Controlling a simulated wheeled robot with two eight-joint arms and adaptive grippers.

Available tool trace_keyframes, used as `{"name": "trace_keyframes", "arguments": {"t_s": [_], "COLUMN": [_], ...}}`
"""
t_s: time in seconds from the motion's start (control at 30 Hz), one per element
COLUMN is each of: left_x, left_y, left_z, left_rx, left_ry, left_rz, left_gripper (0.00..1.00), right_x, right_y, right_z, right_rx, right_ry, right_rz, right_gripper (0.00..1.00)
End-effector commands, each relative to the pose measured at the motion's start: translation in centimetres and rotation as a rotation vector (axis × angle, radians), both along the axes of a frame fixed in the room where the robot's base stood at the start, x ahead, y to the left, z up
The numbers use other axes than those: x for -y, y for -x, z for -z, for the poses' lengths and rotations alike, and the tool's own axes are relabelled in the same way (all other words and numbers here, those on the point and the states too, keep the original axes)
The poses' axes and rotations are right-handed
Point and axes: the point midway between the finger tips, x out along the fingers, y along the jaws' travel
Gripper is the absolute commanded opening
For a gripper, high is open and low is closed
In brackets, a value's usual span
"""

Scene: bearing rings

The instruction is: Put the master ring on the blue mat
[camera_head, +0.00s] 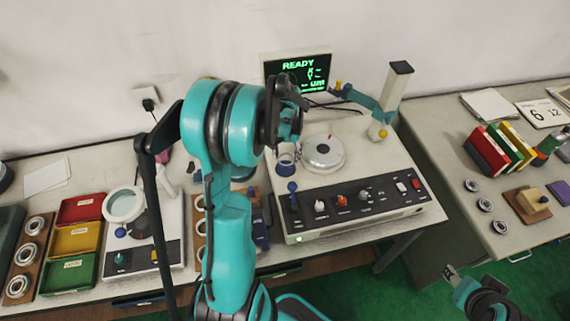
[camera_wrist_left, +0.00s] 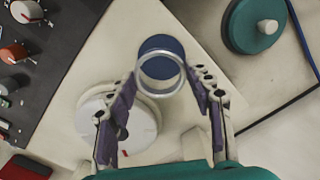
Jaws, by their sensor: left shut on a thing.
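The master ring (camera_wrist_left: 160,93), a shiny silver ring, is held between the purple-padded fingers of my left gripper (camera_wrist_left: 165,98) in the left wrist view. The blue mat (camera_wrist_left: 160,42), a round dark blue disc on the pale machine top, shows behind and through the ring. The ring overlaps the mat's lower part in that view; the gap between them is hard to judge. In the head view my left gripper (camera_head: 287,140) points down over the machine, left of the round white platform (camera_head: 323,152). My right gripper (camera_head: 451,274) is at lower right, its jaw opening unclear.
The white platform also shows in the left wrist view (camera_wrist_left: 118,122), close beside the mat. A teal-and-white arm (camera_head: 385,100) stands on the machine's right. Knobs line its front panel (camera_head: 350,204). Coloured bins (camera_head: 75,240) and ring racks are at left; loose rings (camera_head: 485,205) lie at right.

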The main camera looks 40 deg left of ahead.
Motion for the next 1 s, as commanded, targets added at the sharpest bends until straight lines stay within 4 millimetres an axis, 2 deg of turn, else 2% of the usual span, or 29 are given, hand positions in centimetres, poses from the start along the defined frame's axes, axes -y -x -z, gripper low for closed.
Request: {"name": "trace_keyframes", "arguments": {"t_s": [0.17,0.37,0.77,0.8,0.83,0.87,1.0], "left_x": [-0.3,-0.3,-0.3,-0.3,-0.3,-0.3,-0.3], "left_y": [0.1,0.1,0.1,0.1,0.1,0.1,0.1], "left_z": [1.1,4.1,4.7,4.6,4.5,4.5,4.5], "left_rx": [0.0,0.0,0.0,0.0,0.0,0.0,0.0], "left_ry": [0.0,0.0,0.0,0.0,0.0,0.0,0.0], "left_rz": [0.001,0.001,0.001,0.001,0.001,0.001,0.001], "left_gripper": [0.2,0.2,0.2,0.6,0.68,0.72,0.72], "right_x": [0.0,0.0,0.0,0.0,0.0,0.0,0.0], "right_y": [0.0,0.0,0.0,0.0,0.0,0.0,0.0], "right_z": [0.4,1.4,1.7,1.6,1.6,1.6,1.6], "right_rx": [0.0,0.0,0.0,0.0,0.0,0.0,0.0], "right_ry": [0.0,0.0,0.0,0.0,0.0,0.0,0.0], "right_rz": [0.0,0.0,0.0,0.0,0.0,0.0,0.0], "right_gripper": [0.44,0.44,0.44,0.44,0.44,0.44,0.44]}}
